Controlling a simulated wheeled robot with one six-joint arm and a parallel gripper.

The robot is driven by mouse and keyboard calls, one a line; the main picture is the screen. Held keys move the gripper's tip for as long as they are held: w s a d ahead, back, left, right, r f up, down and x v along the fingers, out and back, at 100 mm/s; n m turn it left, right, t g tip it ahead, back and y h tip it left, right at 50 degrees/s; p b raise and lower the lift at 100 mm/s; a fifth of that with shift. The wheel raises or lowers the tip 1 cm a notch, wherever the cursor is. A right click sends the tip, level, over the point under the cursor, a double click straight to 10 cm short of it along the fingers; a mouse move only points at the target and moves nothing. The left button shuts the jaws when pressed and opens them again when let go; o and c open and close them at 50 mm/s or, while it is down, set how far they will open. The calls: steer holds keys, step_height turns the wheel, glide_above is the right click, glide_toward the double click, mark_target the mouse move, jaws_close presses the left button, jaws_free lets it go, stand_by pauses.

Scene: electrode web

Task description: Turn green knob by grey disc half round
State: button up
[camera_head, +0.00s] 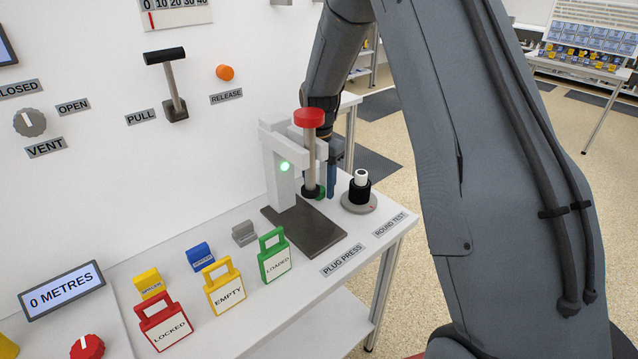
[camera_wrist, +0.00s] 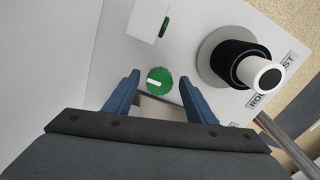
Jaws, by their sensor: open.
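The plug press (camera_head: 276,178), white with a red-topped post and a green lamp, stands just left of my gripper. Yellow, red and green tags (camera_head: 276,258) stand near the front. A wall panel with a pull lever (camera_head: 172,88) is at left. The table's right edge is close to the disc.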

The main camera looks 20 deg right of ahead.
steer(key=c, duration=1)
steer(key=shift+c, duration=0.2)
